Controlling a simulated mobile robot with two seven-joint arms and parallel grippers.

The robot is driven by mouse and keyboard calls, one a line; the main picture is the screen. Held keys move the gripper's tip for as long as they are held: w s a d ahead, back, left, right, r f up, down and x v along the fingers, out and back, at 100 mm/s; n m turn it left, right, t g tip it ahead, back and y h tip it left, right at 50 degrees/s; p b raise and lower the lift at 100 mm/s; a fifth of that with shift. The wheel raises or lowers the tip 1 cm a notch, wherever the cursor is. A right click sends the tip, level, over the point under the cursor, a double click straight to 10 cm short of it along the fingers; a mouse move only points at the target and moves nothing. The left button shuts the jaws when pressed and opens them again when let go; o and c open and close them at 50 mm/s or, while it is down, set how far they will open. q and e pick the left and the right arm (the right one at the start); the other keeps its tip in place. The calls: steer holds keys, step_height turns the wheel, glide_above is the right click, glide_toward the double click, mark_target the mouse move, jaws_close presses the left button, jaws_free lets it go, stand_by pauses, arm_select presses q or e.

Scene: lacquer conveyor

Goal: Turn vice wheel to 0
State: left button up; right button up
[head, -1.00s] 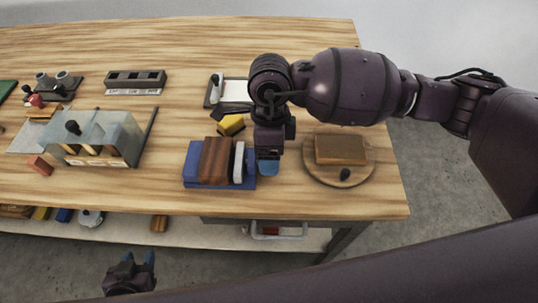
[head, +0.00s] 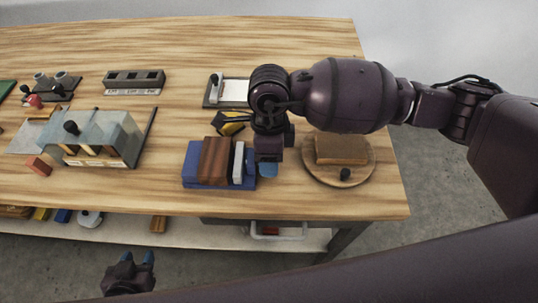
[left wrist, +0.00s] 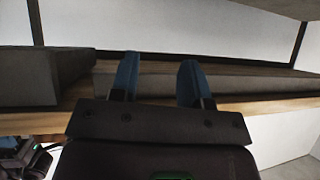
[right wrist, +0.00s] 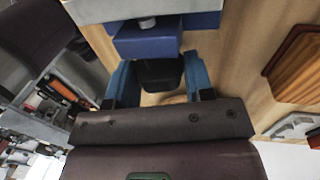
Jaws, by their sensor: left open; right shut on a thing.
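The blue vice (head: 190,178) stands near the front edge of the table with a brown wooden block (head: 214,160) and a pale jaw plate (head: 239,162) on it. My right gripper (head: 269,168) is at the vice's right end, pointing down. In the right wrist view its blue fingers sit either side of a dark part (right wrist: 160,74) beside the blue vice body (right wrist: 145,42). This seems to be the vice wheel; its markings are hidden. My left gripper (head: 139,258) is open and empty, low in front of the table; its parted fingers show in the left wrist view (left wrist: 157,82).
A round wooden board (head: 361,178) with a brown block and black knob lies close right of my right gripper. A yellow and black object (head: 229,128) and a tray with a white sheet (head: 233,91) lie behind. A grey slotted box (head: 115,140) stands left. A shelf (head: 190,232) runs below.

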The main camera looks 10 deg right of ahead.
steer(key=shift+s+r+t+p, duration=0.1)
steer(key=shift+r+t+p, duration=0.05)
steer(key=shift+t+p, duration=0.3)
steer(key=shift+t, duration=0.65)
steer(key=shift+s+a+t+h+p, duration=0.15)
steer(key=shift+t+h+p, duration=0.35)
steer(key=shift+t, duration=0.3)
steer(key=shift+s+t, duration=0.1)
steer(key=shift+t, duration=0.5)
steer(key=shift+t+p, duration=0.4)
steer(key=shift+t, duration=0.5)
steer(key=shift+s+f, duration=0.1)
steer(key=shift+f, duration=0.1)
steer(key=o, duration=0.9)
